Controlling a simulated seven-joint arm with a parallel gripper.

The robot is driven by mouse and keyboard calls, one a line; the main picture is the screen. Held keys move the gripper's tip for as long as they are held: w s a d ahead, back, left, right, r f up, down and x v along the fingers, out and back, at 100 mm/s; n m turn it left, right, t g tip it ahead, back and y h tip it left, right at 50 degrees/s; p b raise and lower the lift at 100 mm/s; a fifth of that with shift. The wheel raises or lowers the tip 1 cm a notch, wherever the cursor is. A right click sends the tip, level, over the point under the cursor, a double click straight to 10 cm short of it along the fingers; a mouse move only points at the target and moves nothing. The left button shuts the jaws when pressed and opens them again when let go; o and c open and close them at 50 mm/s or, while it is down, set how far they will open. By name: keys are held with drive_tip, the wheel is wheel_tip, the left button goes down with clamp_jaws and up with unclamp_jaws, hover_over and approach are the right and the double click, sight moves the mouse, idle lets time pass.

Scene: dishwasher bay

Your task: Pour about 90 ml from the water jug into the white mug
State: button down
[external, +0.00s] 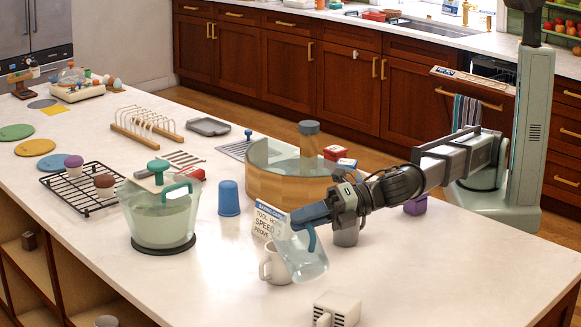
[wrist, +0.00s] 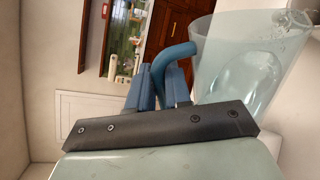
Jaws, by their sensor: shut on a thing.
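The water jug (external: 305,262) is clear with a blue handle and hangs tilted above the worktop, its lower part close to the surface. My gripper (external: 312,222) is shut on the jug's blue handle; the fingers and handle (wrist: 175,58) also show in the wrist view, with the clear jug body (wrist: 235,62) to their right. The white mug (external: 271,268) stands upright on the worktop just left of the jug, partly overlapped by it. The mug's inside is hidden, and I cannot tell whether water is flowing. The mug does not clearly show in the wrist view.
A printed card (external: 268,221) stands behind the mug. A blue cup (external: 229,198) and a lidded glass pot (external: 160,218) are to the left. A large wooden-banded bowl (external: 280,180) is behind.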

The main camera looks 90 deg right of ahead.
drive_tip(key=shift+w+d+r, duration=0.1)
drive_tip(key=shift+d+r, duration=0.05)
drive_tip(key=shift+r, duration=0.05)
drive_tip(key=shift+w+d+r+m, duration=0.1)
drive_tip(key=shift+d+r+m, duration=0.1)
drive_tip(key=shift+m, duration=0.1)
drive_tip(key=shift+w+d+r+m+y, duration=0.3)
drive_tip(key=shift+d+r+m, duration=0.2)
drive_tip(key=shift+d+r, duration=0.1)
idle(0.9)
drive_tip(key=shift+d, duration=0.2)
drive_tip(key=shift+w+d+r+m, duration=0.1)
drive_tip(key=shift+w+d+m, duration=0.1)
drive_tip(key=shift+d+m, duration=0.1)
idle(0.4)
drive_tip(key=shift+w+d+r, duration=0.1)
drive_tip(key=shift+w+d, duration=0.05)
drive_tip(key=shift+d, duration=0.1)
drive_tip(key=shift+d, duration=0.1)
